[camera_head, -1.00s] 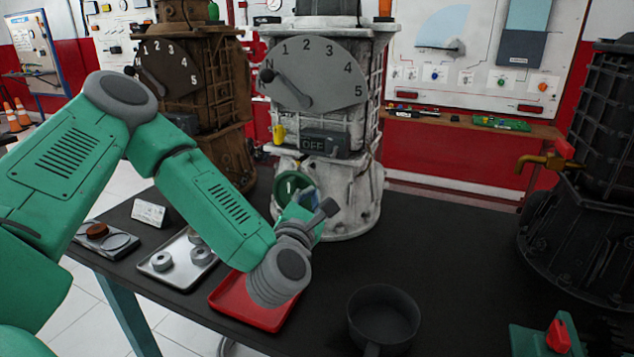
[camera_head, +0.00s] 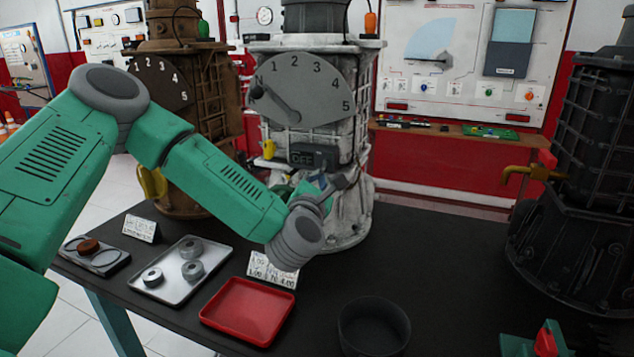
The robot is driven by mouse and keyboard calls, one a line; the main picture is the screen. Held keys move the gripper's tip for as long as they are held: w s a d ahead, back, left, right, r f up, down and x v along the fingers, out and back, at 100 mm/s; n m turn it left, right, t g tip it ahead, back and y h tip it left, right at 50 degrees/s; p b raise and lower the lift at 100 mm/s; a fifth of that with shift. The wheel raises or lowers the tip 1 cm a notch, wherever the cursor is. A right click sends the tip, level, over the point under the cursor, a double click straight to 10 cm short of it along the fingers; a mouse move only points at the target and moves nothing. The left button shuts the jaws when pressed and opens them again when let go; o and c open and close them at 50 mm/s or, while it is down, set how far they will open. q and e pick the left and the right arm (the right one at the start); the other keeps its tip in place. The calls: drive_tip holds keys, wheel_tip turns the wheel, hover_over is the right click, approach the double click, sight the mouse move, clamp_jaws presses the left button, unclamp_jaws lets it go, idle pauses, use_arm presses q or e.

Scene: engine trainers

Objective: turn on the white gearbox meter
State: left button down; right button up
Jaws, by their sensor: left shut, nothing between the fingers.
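The white gearbox (camera_head: 345,215) stands upright on the dark table. Its grey dial (camera_head: 325,85) is numbered 1 to 5, and the dark pointer (camera_head: 276,100) points up-left near N. Below the dial is a dark switch box (camera_head: 313,156) that reads OFF. My left gripper (camera_head: 345,182) is in front of the gearbox, just below and right of the switch box. It is shut and empty; my wrist partly hides it, and contact with the gearbox cannot be told. My right gripper is not in view.
A brown gearbox (camera_head: 170,90) stands at left and a black one (camera_head: 575,190) with a brass tap at right. A red tray (camera_head: 247,311), a metal tray with rings (camera_head: 160,290) and a black pot (camera_head: 374,328) occupy the front. The table right of centre is clear.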

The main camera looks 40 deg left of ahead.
use_arm(q)
drive_tip(key=shift+a, duration=0.1)
drive_tip(key=shift+s+a+r+g+p, duration=0.15)
drive_tip(key=shift+g+p, duration=0.25)
drive_tip(key=shift+p, duration=0.3)
drive_tip(key=g+p, duration=0.1)
drive_tip(key=p, duration=0.2)
drive_tip(key=r+g+h+p, duration=0.1)
drive_tip(key=g+p, duration=0.1)
drive_tip(key=p, duration=0.1)
drive_tip(key=g+h+p, duration=0.1)
drive_tip(key=g+p, duration=0.1)
drive_tip(key=p, duration=0.2)
drive_tip(key=shift+s+r+m, duration=0.3)
drive_tip(key=shift+r+m, duration=0.05)
drive_tip(key=shift+m, duration=0.05)
